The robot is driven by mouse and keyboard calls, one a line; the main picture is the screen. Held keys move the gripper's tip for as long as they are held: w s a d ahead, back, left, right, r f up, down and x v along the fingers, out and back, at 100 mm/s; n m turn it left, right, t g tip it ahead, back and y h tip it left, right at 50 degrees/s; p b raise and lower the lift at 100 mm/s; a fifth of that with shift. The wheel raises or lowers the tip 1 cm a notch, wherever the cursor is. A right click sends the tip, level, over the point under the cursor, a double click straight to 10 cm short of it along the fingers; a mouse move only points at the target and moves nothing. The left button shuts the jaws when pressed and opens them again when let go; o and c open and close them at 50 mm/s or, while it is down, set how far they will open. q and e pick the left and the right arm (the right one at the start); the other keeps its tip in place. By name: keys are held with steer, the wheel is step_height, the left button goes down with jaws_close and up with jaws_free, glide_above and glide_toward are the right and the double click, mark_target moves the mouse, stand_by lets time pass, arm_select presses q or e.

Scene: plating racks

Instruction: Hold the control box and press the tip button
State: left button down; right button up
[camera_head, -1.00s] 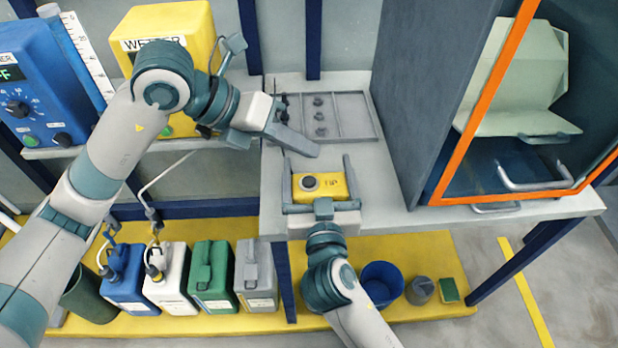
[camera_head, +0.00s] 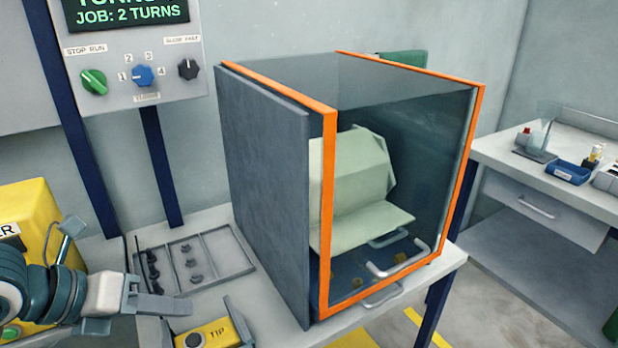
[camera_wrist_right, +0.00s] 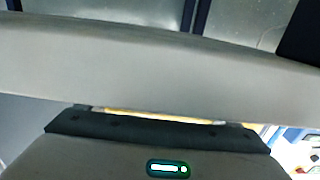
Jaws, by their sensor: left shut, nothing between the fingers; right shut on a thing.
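The yellow control box (camera_head: 222,330) lies at the bottom edge of the head view, partly cut off. It has a dark round button (camera_head: 194,340) and a "TIP" label on top. My right gripper (camera_head: 208,336) is shut on the box, with dark fingers on its left and right sides; its arm is out of the picture. My left gripper (camera_head: 184,306) is shut and empty. Its fingertips are just above and behind the button in the picture, apart from it. In the right wrist view only a thin yellow strip (camera_wrist_right: 160,117) shows behind my gripper body.
A divided grey tray (camera_head: 225,250) with dark knobs lies behind the box. A large orange-framed cabinet (camera_head: 328,200) with a grey side wall stands to the right. A control panel (camera_head: 135,60) hangs behind. A side bench (camera_head: 500,150) is at far right.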

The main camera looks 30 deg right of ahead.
steer(key=o, duration=1.1)
steer(key=shift+s, duration=0.15)
steer(key=s, duration=1.1)
steer(key=shift+s, duration=0.4)
